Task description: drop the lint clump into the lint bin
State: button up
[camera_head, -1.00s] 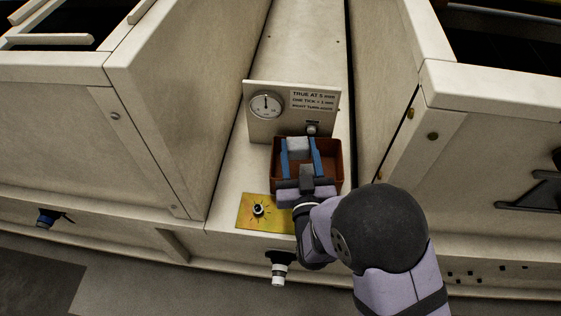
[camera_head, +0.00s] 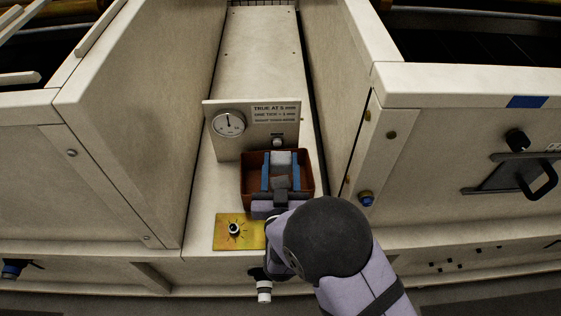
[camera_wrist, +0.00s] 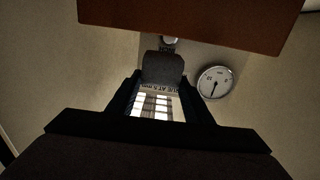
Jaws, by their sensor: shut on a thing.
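The lint clump (camera_head: 281,157) is a pale grey block between the blue fingertips of my gripper (camera_head: 280,170). In the wrist view the clump (camera_wrist: 162,68) looks darker and rounded, pinched between the dark fingers of my gripper (camera_wrist: 160,85). The lint bin (camera_head: 247,192) is an open reddish-brown box in the middle of the head view. My gripper overlaps the bin's opening there, and part of the bin's inside is hidden behind it. In the wrist view a brown wall of the bin (camera_wrist: 190,20) fills the top, apart from the clump.
A panel (camera_head: 222,148) with a round dial (camera_head: 229,122) and printed lines stands just behind the bin. A yellow plate (camera_head: 226,238) with a small knob lies at front left. Tall cream hopper walls (camera_head: 140,130) rise on both sides, and a black handle (camera_head: 541,181) juts out at right.

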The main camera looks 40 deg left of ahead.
aim_at(281, 173)
jog(key=shift+f+b, duration=1.15)
jog(key=shift+f, duration=0.8)
jog(key=o, duration=1.1)
jog(key=v, duration=0.7)
jog(key=shift+b, duration=0.35)
jog(key=shift+s, duration=0.15)
